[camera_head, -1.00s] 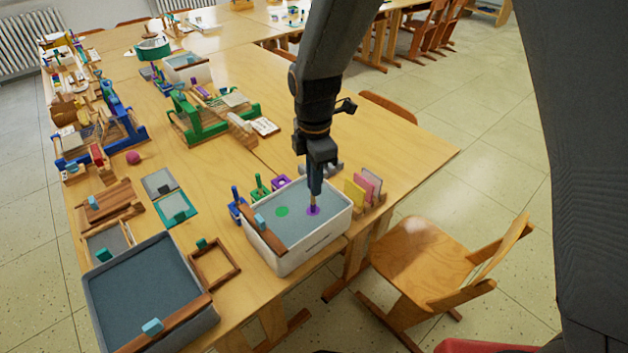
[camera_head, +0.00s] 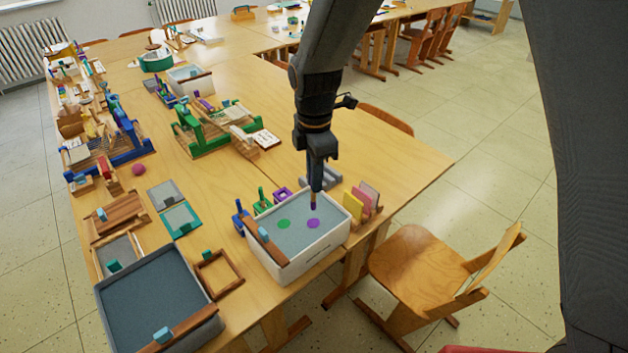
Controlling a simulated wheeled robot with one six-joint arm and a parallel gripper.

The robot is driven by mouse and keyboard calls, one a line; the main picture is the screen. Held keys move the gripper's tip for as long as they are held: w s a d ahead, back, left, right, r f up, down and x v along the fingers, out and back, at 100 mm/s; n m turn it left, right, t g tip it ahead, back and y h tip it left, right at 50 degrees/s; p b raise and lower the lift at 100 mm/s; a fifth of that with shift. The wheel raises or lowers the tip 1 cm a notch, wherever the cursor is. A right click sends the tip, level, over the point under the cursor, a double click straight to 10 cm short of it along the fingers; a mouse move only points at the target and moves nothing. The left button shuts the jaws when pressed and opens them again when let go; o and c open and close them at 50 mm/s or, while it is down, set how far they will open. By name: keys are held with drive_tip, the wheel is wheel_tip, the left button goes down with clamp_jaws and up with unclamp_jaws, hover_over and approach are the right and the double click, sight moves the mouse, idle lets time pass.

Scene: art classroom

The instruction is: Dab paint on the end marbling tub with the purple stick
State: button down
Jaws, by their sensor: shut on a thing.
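The white marbling tub (camera_head: 318,254) at the table's near right edge holds grey-blue liquid. A green paint spot (camera_head: 284,224) and a purple paint spot (camera_head: 313,223) lie on its surface. My gripper (camera_head: 316,186) is over the tub, pointing down, shut on a thin stick (camera_head: 313,203) with a purple tip. The tip appears a little above the purple spot. A purple pot (camera_head: 282,195), a green pot (camera_head: 262,204) and a blue pot (camera_head: 241,222) stand along the tub's far left side; a stick shows in the green and blue ones. A wooden bar (camera_head: 267,245) lies across the tub's left end.
A larger grey tub (camera_head: 150,300) stands at the near left, with a wooden frame (camera_head: 219,273) between the tubs. Coloured cards (camera_head: 362,199) stand right of the white tub. A green loom (camera_head: 205,132) is farther back. A wooden chair (camera_head: 425,262) stands at the right.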

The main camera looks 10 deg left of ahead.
drive_tip(key=shift+r+p, duration=1.2)
drive_tip(key=shift+r, duration=0.85)
drive_tip(key=shift+f, duration=0.15)
